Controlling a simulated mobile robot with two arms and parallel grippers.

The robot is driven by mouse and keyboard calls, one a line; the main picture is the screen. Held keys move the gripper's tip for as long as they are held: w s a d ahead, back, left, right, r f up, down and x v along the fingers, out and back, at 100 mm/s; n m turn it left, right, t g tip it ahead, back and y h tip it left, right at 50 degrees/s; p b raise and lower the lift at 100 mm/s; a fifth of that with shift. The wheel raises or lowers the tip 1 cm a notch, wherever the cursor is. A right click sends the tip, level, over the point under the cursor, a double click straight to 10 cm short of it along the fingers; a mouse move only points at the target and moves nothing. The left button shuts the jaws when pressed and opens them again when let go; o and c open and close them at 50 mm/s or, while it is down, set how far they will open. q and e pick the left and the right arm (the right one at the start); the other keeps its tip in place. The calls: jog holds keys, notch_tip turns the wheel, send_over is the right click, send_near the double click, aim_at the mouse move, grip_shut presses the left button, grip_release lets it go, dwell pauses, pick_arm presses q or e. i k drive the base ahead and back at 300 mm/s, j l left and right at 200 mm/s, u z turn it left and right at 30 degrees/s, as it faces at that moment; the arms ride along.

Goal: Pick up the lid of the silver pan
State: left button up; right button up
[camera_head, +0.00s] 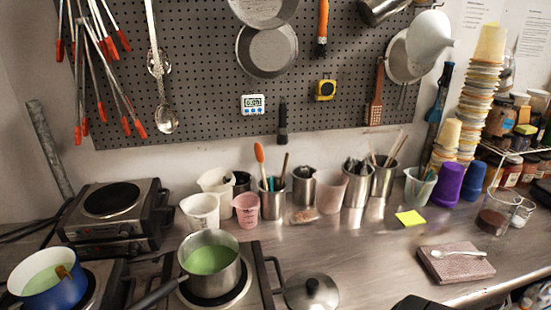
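The silver pan (222,288) sits on the right-hand hot plate at the bottom left of centre. It is uncovered and holds green liquid, and its long dark handle points down and left. A round silver lid (298,294) with a dark knob lies on the metal counter just right of that hot plate, apart from the pan. The lid's lower edge is near the bottom of the picture. Neither of my grippers can be made out. A dark shape cut off by the bottom edge, right of the lid, is too cropped to identify.
A blue pot (50,293) with green liquid stands at left, near an empty hot plate (112,199). Cups and metal tool containers line the wall behind. A brown folded cloth (440,271) bearing a spoon lies at right. The counter between lid and cloth is mostly clear.

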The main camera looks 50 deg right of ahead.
aim_at(305, 289)
jog(key=z, duration=1.8)
